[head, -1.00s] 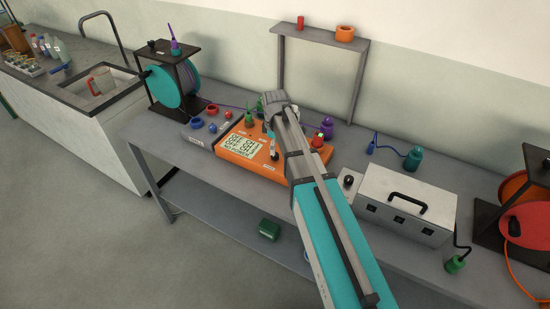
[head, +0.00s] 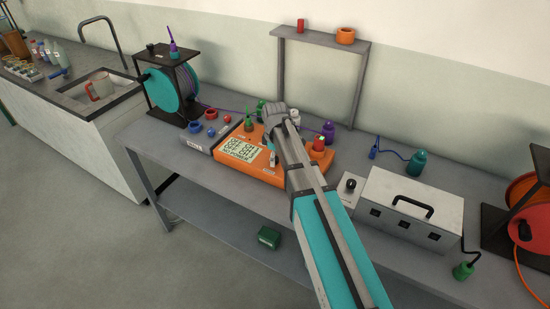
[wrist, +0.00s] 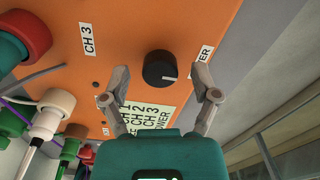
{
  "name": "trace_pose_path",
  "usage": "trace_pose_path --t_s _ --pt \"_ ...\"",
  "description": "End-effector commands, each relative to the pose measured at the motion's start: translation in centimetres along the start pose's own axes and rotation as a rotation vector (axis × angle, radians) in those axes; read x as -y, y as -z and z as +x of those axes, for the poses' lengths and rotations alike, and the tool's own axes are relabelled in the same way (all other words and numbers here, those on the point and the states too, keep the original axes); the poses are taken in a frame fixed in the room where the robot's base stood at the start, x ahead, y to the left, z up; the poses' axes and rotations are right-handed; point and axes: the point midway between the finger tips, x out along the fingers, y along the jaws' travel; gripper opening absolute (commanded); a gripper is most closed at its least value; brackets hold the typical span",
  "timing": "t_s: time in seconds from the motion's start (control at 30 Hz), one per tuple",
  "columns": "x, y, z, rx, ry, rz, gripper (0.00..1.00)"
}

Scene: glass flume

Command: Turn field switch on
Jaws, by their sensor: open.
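A black round knob (wrist: 158,69) with a white pointer line sits on the face of an orange unit (wrist: 110,25), beside a partly covered label that seems to read POWER. My gripper (wrist: 160,97) is open and empty, its fingertips just short of the knob, one to each side. In the head view my arm hides the gripper's tips and part of the orange unit (head: 241,171). Another black knob (head: 350,185) sits on a small pale plate right of my arm. I can read no FIELD label.
A white box with a black handle (head: 412,212) stands on the bench at the right. A grey frame (head: 281,75) stands behind. A teal cable reel (head: 168,90) is at the left. Coloured plugs (wrist: 44,122) and leads crowd the unit's left side in the wrist view.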

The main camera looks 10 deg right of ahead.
Motion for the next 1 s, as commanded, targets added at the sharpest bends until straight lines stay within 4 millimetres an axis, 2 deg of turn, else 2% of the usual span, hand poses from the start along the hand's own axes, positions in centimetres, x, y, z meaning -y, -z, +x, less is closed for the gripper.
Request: trace_pose_path --t_s 0.03,0.07,0.43,0.73,1.0 --pt "0.0 0.0 0.0 0.0 0.0 0.0 0.75" --pt "0.0 0.0 0.0 0.0 0.0 0.0 0.69" --pt "-0.01 0.0 0.0 0.0 0.0 0.0 0.01" --pt "0.0 -0.01 0.01 0.0 0.0 0.018 0.0" --pt "0.01 -0.01 0.01 0.0 0.0 0.118 0.0"
